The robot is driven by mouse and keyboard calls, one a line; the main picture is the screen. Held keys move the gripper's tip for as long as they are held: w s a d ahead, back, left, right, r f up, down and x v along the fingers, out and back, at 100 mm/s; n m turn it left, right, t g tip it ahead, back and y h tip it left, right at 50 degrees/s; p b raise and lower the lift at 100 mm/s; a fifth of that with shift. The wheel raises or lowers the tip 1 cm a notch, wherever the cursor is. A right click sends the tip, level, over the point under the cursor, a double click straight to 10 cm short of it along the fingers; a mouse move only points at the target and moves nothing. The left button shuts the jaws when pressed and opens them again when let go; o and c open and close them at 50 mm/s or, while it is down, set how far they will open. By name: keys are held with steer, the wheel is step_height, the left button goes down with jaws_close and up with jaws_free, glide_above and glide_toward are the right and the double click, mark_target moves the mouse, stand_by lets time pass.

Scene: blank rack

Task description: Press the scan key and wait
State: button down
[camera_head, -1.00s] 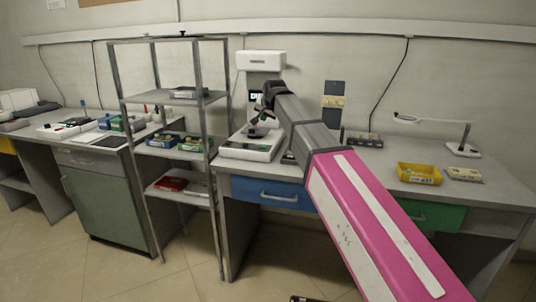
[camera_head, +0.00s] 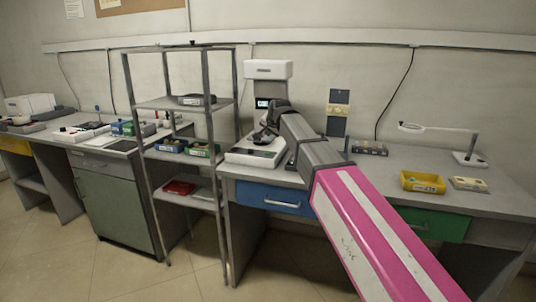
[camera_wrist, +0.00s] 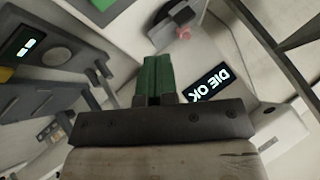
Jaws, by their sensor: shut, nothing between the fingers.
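The white scanner (camera_head: 268,69) stands on the bench, with a lit display (camera_head: 263,103) below its head and a white base (camera_head: 252,156). In the wrist view the display (camera_wrist: 207,82) reads "DIE OK", seen upside down. My gripper (camera_head: 264,136) is in front of the scanner, above its base. In the wrist view my gripper's green fingers (camera_wrist: 153,72) are together and empty, over a pale surface. I cannot pick out the scan key for certain, and contact with it cannot be told. My arm hides part of the scanner's right side.
A metal rack (camera_head: 208,150) stands left of the scanner. A wall panel (camera_head: 338,112), a yellow bin (camera_head: 422,182) and a lamp (camera_head: 470,158) are to the right. The wrist view also shows a second small lit readout (camera_wrist: 27,47) at left.

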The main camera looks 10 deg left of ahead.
steer(key=shift+f, duration=2.8)
steer(key=shift+f, duration=0.15)
steer(key=shift+f, duration=0.25)
steer(key=shift+f, duration=0.45)
stand_by(0.5)
steer(key=shift+r, duration=0.85)
steer(key=shift+r, duration=0.15)
steer(key=shift+r, duration=2.4)
